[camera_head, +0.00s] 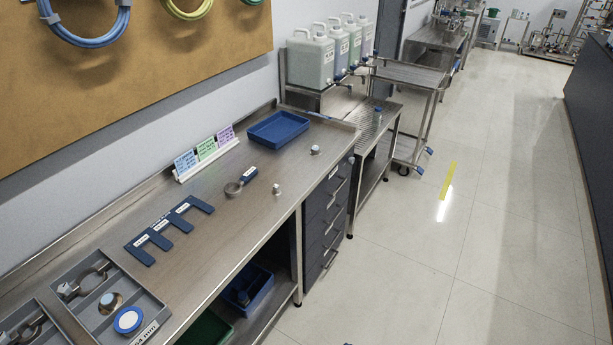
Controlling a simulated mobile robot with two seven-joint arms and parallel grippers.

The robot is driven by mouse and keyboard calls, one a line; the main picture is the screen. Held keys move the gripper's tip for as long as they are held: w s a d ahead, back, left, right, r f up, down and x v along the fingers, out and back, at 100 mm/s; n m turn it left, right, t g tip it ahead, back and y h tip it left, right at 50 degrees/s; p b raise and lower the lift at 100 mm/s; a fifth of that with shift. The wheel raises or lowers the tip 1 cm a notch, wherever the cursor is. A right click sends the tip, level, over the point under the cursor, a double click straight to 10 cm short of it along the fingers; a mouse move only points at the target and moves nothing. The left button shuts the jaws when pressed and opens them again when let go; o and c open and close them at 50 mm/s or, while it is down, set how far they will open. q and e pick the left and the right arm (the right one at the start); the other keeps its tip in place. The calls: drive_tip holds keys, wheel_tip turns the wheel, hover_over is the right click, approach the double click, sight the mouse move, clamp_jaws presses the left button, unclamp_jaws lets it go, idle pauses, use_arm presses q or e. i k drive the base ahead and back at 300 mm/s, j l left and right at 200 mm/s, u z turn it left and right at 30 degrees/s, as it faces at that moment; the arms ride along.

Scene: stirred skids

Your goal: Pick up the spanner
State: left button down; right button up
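On the steel bench lies a small tool with a metallic ring-like head and a dark blue, white-labelled handle (249,174). It looks most like the spanner, but it is too small to be sure. It lies flat, with its head toward the lower left and its handle toward the upper right. To its left, a flat dark blue E-shaped piece (160,241) with several white labels lies on the bench. Neither of my grippers shows in the head view.
A grey compartment tray (149,301) with metal clamps and a blue-and-white disc stands at the bench's near left. A blue tray (278,128), a card stand (207,160) and small fittings (277,189) are also on the steel bench (235,225). Floor (400,270) to the right is clear.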

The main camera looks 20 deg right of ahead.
sight(246, 176)
drive_tip(key=z, duration=0.3)
drive_tip(key=u, duration=1.45)
drive_tip(key=l+u, duration=0.4)
drive_tip(key=k+l+u, duration=0.15)
drive_tip(key=l+u, duration=0.2)
drive_tip(key=k+l+u, duration=0.1)
drive_tip(key=l+u, duration=0.3)
drive_tip(key=k+l+u, duration=0.2)
drive_tip(key=u, duration=0.15)
drive_tip(key=k+l+u, duration=0.2)
drive_tip(key=u, duration=0.2)
drive_tip(key=k+l+u, duration=0.4)
drive_tip(key=k+u, duration=0.45)
drive_tip(key=k+l+z, duration=0.1)
drive_tip(key=k, duration=0.4)
drive_tip(key=k+l+z, duration=0.1)
drive_tip(key=k, duration=0.4)
drive_tip(key=k+l+z, duration=0.1)
drive_tip(key=k+l, duration=0.6)
drive_tip(key=l, duration=0.15)
